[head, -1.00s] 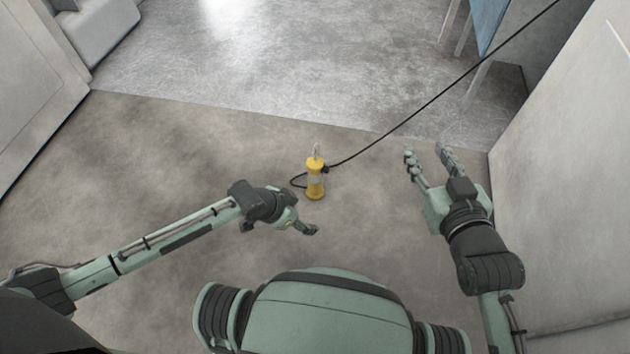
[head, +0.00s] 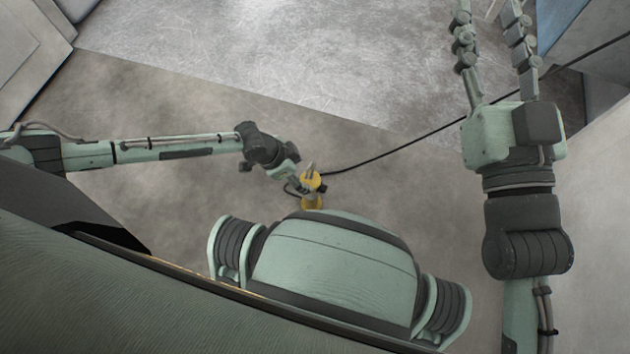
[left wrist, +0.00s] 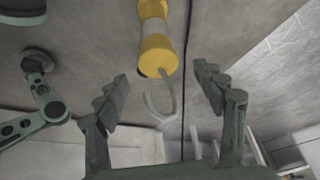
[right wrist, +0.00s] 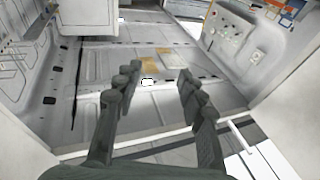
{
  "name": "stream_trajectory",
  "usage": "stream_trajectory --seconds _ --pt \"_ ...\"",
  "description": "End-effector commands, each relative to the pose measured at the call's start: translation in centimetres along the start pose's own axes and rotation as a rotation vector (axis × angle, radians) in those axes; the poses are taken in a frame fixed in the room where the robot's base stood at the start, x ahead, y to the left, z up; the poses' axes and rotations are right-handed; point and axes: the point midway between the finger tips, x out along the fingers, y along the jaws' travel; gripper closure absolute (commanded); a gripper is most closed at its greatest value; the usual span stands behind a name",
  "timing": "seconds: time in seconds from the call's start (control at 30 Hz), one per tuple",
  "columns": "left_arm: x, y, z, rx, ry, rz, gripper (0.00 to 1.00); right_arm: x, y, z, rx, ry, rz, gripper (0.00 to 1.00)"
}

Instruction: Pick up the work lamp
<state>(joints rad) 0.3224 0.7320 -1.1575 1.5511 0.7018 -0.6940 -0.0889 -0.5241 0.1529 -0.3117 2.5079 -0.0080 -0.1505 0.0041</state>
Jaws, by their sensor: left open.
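The work lamp (head: 312,181) is yellow with a grey band and a metal hook, with a black cable running from it. In the head view it stands on the floor just beyond my base, partly hidden by my left gripper (head: 300,184). In the left wrist view the lamp (left wrist: 158,52) lies between and ahead of the open fingers of my left gripper (left wrist: 165,92), its hook toward them; I see no grip on it. My right gripper (head: 496,45) is raised at the right, far from the lamp. In the right wrist view its fingers (right wrist: 155,90) are spread and empty.
The black cable (head: 400,145) runs from the lamp to the upper right across the floor. A pale wall (head: 590,220) stands close on the right. A grey cabinet (head: 30,50) stands at the upper left. The floor (head: 200,90) beyond the lamp is clear.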

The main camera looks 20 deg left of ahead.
Motion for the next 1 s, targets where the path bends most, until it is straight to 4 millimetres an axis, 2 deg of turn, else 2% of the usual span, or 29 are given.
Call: stream_trajectory --seconds 0.03,0.17,0.33,0.6,0.9,0.93,1.0 --pt "0.8 0.1 0.1 0.000 -0.001 0.001 0.31 -0.1 -0.2 -0.5 0.006 0.035 -0.004 0.60" --pt "1.8 0.1 0.1 0.000 0.001 0.001 0.31 -0.1 -0.6 -2.1 0.017 0.112 -0.011 0.60" --pt "3.0 0.1 0.3 0.000 -0.001 0.001 0.31 -0.2 -0.7 -3.1 0.020 0.183 -0.012 0.60" --pt "6.8 0.1 0.8 0.000 0.002 0.001 0.31 -1.1 -0.1 -6.2 0.009 0.405 -0.004 0.60" --pt "7.2 0.1 0.7 0.000 0.002 0.001 0.31 -1.4 0.0 -7.0 0.007 0.447 -0.003 0.60" --pt "7.2 0.1 0.8 0.000 0.001 0.001 0.32 -1.4 0.0 -7.0 0.006 0.447 -0.003 0.60" --pt "7.2 0.1 0.8 0.000 0.001 0.001 0.41 -1.4 0.0 -7.0 0.006 0.447 -0.003 0.60"
